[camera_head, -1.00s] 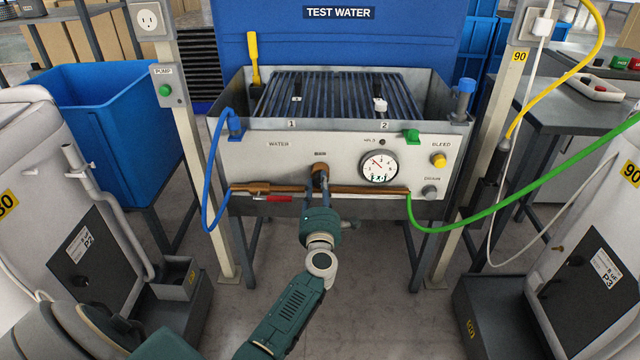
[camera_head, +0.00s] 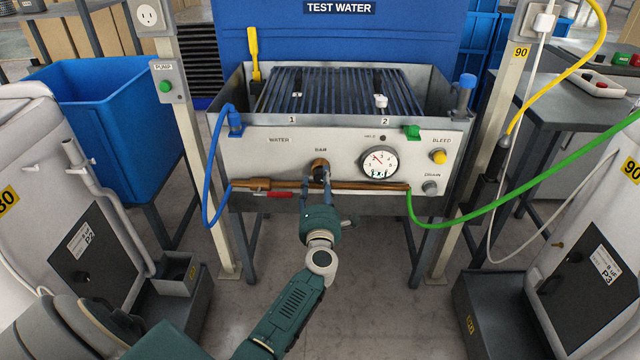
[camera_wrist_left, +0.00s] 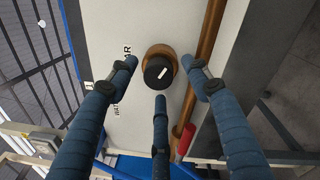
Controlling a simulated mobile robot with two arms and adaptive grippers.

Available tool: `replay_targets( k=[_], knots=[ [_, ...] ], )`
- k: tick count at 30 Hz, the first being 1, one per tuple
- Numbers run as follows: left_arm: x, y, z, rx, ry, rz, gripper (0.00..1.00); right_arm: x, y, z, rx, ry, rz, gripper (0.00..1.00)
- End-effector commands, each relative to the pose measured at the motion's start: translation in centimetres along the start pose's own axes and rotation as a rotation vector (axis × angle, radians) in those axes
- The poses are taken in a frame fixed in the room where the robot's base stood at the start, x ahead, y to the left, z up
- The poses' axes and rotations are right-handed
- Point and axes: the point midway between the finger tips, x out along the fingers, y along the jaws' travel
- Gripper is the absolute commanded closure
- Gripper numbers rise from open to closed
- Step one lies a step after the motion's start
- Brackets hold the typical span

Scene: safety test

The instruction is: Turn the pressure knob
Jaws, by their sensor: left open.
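The pressure knob (camera_head: 321,172), marked BAR, is a black round knob with a white pointer mark in a brass collar on the grey front panel (camera_head: 260,160). It also shows in the left wrist view (camera_wrist_left: 158,72). My left gripper (camera_head: 317,188) is in front of and just below it in the head view. In the left wrist view my left gripper (camera_wrist_left: 162,80) is open, its three blue fingers spread around the knob with gaps and nothing held. The round white gauge (camera_head: 379,161) with a red needle is right of the knob. My right gripper is out of view.
A brass pipe (camera_head: 365,187) and a red lever (camera_head: 280,194) lie below the knob. A blue hose (camera_head: 206,185) hangs at left, a green hose (camera_head: 520,190) at right. Yellow bleed (camera_head: 439,157) and grey drain (camera_head: 430,188) knobs are on the panel's right.

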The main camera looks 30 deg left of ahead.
Motion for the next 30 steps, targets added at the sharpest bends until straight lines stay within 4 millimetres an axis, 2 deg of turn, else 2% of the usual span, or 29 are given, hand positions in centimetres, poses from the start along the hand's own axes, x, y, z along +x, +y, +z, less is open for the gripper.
replay_targets(
  k=[5, 12, 16, 21, 30],
  knots=[
    [-2.9, -0.2, -0.1, -0.002, 0.003, -0.005, 0.51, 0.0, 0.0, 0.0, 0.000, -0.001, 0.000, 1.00],
    [-8.0, -0.2, -0.2, 0.000, 0.004, -0.004, 0.51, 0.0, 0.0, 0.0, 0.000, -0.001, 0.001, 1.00],
    [-10.1, -0.2, -0.2, 0.000, 0.003, -0.004, 0.51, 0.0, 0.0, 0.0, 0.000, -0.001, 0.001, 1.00],
    [-11.5, -0.1, -0.1, 0.000, 0.003, -0.003, 0.51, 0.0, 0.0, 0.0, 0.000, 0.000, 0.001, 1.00],
    [-11.7, -0.1, -0.1, 0.000, 0.002, -0.002, 0.51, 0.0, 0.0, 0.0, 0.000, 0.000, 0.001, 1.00]
  ],
)
